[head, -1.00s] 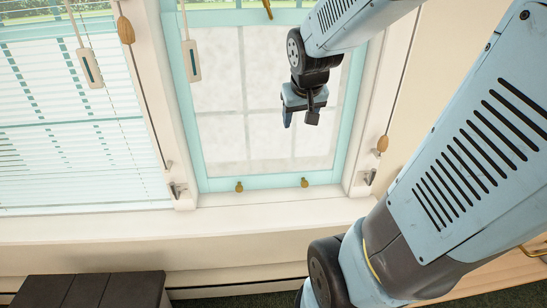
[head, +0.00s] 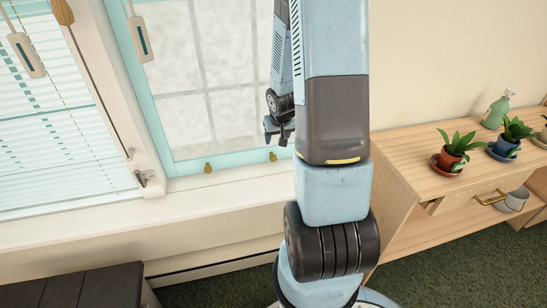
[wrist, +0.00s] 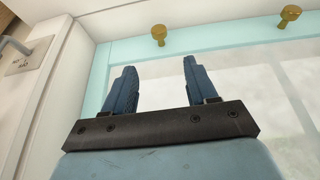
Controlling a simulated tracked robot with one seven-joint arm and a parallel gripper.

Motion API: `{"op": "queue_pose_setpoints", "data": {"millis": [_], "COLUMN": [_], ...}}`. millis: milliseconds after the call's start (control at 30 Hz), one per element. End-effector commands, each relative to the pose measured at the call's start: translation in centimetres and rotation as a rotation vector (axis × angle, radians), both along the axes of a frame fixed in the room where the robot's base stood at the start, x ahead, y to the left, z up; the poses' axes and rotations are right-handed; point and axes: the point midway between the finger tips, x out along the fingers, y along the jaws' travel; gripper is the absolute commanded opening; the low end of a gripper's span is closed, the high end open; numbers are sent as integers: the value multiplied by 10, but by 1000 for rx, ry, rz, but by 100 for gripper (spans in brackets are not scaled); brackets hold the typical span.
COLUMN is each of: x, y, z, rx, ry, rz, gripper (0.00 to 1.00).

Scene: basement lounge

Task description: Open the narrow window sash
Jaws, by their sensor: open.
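The narrow window sash (head: 172,158) has a pale turquoise frame around frosted panes with a grid. Two small brass knobs sit on its bottom rail: the left knob (head: 208,168) and the right knob (head: 273,157). In the head view my gripper (head: 278,136) is in front of the sash's lower right part, just above the right knob; my arm hides the sash's right side. In the wrist view my gripper (wrist: 158,80) is open and empty. Its fingers point toward the bottom rail, with one brass knob (wrist: 159,34) beyond them and the other knob (wrist: 289,16) to the right.
A wider window with blinds (head: 50,130) is at left, with hanging cord pulls. A dark bench (head: 75,290) stands at the lower left. A wooden cabinet (head: 410,150) with potted plants and a spray bottle (head: 495,110) stands at right. The sill (head: 130,220) is clear.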

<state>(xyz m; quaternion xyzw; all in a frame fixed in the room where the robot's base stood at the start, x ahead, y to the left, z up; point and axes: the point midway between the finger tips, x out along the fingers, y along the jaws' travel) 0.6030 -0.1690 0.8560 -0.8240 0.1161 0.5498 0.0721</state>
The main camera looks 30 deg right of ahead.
Motion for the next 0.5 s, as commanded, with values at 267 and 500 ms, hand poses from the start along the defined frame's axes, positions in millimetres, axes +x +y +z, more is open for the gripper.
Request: {"op": "queue_pose_setpoints", "data": {"millis": [267, 500], "x": [2, 11], "y": [-3, -5], "z": [-18, -41], "rx": [11, 10], "ry": [2, 3], "rz": [-4, -3], "gripper": [57, 57]}}
